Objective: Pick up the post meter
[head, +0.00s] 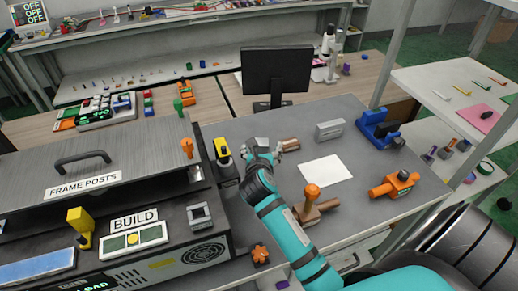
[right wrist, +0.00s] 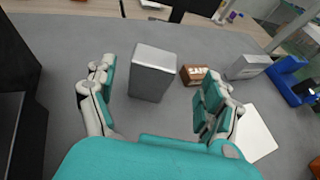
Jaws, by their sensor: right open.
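My right gripper (head: 266,151) is over the grey table, beside the black cabinet's right end. In the right wrist view the gripper (right wrist: 160,84) is open, one finger on each side. A plain grey upright block (right wrist: 152,73) stands on the table ahead, between the fingers in the picture, with visible gaps to both. It may be the post meter; no readable label confirms this. In the head view the hand largely hides that spot. A brown labelled piece (right wrist: 193,75) lies to the block's right; it also shows in the head view (head: 290,145). My left gripper is not in view.
A grey bracket-like box (head: 329,131), a blue vise (head: 378,127), a white sheet (head: 327,171), a wooden piece with an orange knob (head: 313,203) and an orange fixture (head: 395,185) are on the table. A monitor (head: 276,71) stands behind. The black cabinet (head: 190,250) bounds the left.

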